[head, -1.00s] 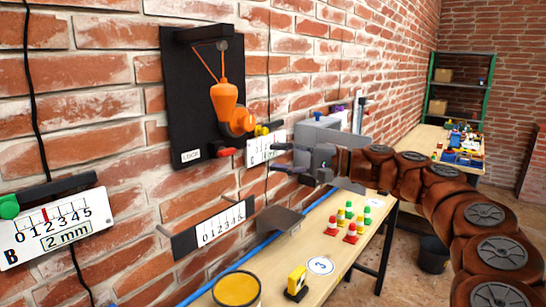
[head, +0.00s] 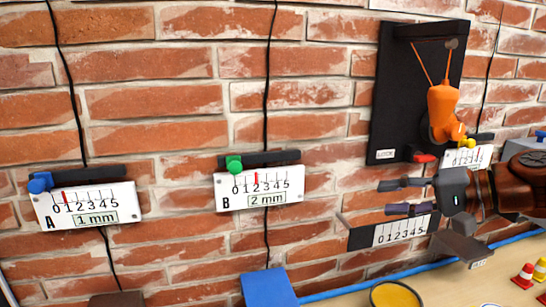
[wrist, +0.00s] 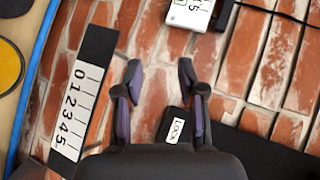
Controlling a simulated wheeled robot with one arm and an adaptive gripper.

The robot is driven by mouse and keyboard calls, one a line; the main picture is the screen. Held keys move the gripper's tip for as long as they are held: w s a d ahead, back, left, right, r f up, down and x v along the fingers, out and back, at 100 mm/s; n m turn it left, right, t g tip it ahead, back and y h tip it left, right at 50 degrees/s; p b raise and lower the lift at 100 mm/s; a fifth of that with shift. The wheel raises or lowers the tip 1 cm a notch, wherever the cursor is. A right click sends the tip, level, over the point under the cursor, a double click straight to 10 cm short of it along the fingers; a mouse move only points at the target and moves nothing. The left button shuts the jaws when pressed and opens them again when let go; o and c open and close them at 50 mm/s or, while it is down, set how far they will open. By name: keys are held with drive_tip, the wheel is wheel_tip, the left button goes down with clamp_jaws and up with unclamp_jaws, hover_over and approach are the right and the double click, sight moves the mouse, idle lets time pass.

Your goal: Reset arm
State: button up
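My gripper (head: 398,198) is in front of the brick wall at the right of the head view, left of my brown arm. Its two dark fingers are spread apart with nothing between them. In the wrist view the gripper (wrist: 158,82) also shows open and empty, with bare brick between the fingertips. The black board (head: 392,95) with an orange device (head: 443,105) hangs on the wall above the gripper. A white scale strip (head: 400,231) is just below the fingers; it also shows left of them in the wrist view (wrist: 78,112).
Gauge A (head: 90,205), marked 1 mm, and gauge B (head: 262,188), marked 2 mm, hang on the wall to the left. A blue block (head: 268,290), a yellow-topped tin (head: 394,295) and red-and-yellow pieces (head: 524,276) are along the bottom. Cables run down the wall.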

drive_tip(key=s+a+f+n+g+h, duration=0.4)
drive_tip(key=s+a+f+g, duration=0.2)
drive_tip(key=s+a+f, duration=0.55)
drive_tip(key=s+d+f+g+h, duration=0.1)
drive_tip(key=s+d+f+h, duration=0.2)
drive_tip(key=s+f, duration=0.3)
drive_tip(key=s+d+f+n+g+h+p, duration=0.1)
drive_tip(key=s+d+f+g+h, duration=0.1)
drive_tip(key=s+f, duration=0.4)
drive_tip(key=s+d+h, duration=0.1)
drive_tip(key=s+h, duration=0.1)
drive_tip(key=s, duration=0.1)
drive_tip(key=shift+s+f+g, duration=0.15)
drive_tip(key=shift+f+g, duration=0.15)
drive_tip(key=shift+f, duration=0.1)
drive_tip(key=shift+a, duration=0.1)
